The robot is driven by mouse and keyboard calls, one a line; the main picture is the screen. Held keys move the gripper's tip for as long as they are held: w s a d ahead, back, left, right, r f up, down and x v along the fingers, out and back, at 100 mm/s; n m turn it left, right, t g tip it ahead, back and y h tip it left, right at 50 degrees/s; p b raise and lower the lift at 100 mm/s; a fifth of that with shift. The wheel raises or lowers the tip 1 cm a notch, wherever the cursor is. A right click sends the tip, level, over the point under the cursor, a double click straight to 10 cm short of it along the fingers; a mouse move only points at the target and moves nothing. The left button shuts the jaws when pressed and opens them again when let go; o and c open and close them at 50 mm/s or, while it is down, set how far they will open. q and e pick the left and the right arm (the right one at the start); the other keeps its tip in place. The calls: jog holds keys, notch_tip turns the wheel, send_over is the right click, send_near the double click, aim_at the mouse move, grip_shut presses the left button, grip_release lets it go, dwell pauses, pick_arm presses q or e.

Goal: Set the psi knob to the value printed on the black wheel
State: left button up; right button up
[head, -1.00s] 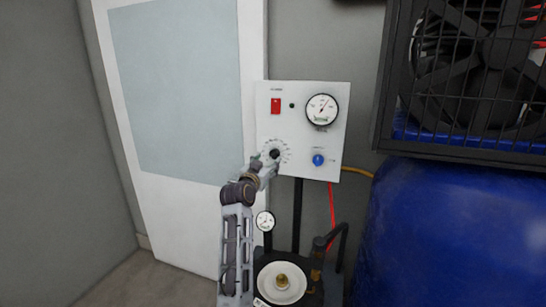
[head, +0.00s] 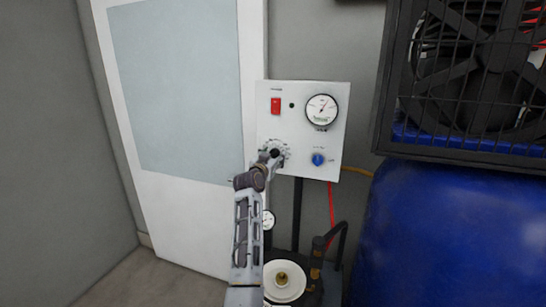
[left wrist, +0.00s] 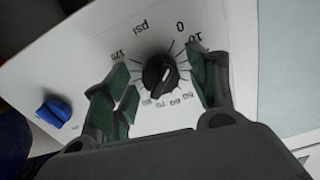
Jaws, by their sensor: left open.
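The black psi knob (left wrist: 160,74) sits on the white panel in the left wrist view, with a dial of numbers and "psi" around it. A pale line on the knob slants to the upper right; I cannot tell its exact reading. My left gripper (left wrist: 160,88) is open, its green-padded fingers on either side of the knob, with visible gaps. In the head view my left gripper (head: 267,157) is at the dial and partly covers it. A dark wheel-like part with a white disc (head: 270,292) stands below; no printed value is legible. My right gripper is out of view.
The panel (head: 262,92) also carries a red switch (head: 276,105), a round gauge (head: 321,110) and a blue knob (head: 318,159), which shows in the left wrist view (left wrist: 54,111). A blue tank (head: 450,235) and caged fan (head: 470,75) stand at the right.

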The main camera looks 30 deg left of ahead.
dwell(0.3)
pick_arm(q)
jog(key=c, duration=1)
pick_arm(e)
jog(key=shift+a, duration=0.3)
pick_arm(q)
jog(key=shift+m, duration=0.7)
jog(key=shift+c, duration=0.2)
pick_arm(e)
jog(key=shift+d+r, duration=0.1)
pick_arm(q)
jog(key=shift+m, duration=0.7)
jog(key=shift+a+m+p, duration=0.1)
jog(key=shift+m+p, duration=0.55)
jog(key=shift+m, duration=0.45)
jog(key=m+p, duration=0.3)
jog(key=m, duration=0.2)
jog(key=shift+m, duration=0.3)
jog(key=shift+m+p, duration=0.75)
jog(key=shift+m, duration=0.55)
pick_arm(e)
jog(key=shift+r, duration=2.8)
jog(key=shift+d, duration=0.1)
